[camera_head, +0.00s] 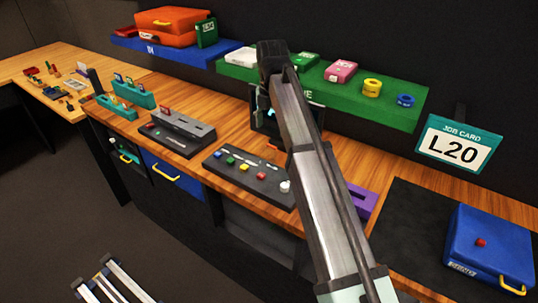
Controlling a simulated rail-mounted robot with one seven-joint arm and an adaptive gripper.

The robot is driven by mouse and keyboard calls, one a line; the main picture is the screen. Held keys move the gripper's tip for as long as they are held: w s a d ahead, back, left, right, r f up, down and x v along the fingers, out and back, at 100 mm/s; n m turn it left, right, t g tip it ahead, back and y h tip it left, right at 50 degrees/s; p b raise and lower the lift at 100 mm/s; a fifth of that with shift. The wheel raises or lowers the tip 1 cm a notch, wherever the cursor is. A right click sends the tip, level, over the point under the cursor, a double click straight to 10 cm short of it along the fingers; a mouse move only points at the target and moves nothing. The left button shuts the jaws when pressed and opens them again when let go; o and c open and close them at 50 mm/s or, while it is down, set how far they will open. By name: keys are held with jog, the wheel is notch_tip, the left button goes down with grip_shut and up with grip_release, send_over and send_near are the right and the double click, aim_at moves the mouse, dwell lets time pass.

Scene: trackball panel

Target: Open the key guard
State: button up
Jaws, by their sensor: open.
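No part labelled as a key guard can be made out. A dark sloped panel (245,178) on the wooden bench carries a row of small coloured buttons and a white knob (285,187). A dark box (178,133) with a raised grey top and a small red part (165,111) stands to its left. A black framed unit (259,122) stands behind the panel and is largely covered by my arm. My arm rises from the bottom right to a black joint near the green shelf. My gripper cannot be made out; the arm hides what lies behind it.
A blue shelf (160,50) and a green shelf (397,112) hang above the bench. A blue case (490,245) sits on a black mat (400,215) at right, below a job card (457,143) reading L20. A purple block (362,202) lies beside my arm.

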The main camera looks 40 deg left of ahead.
aim_at(271, 150)
notch_tip(271, 150, down, 12)
jog(key=shift+p, duration=1.1)
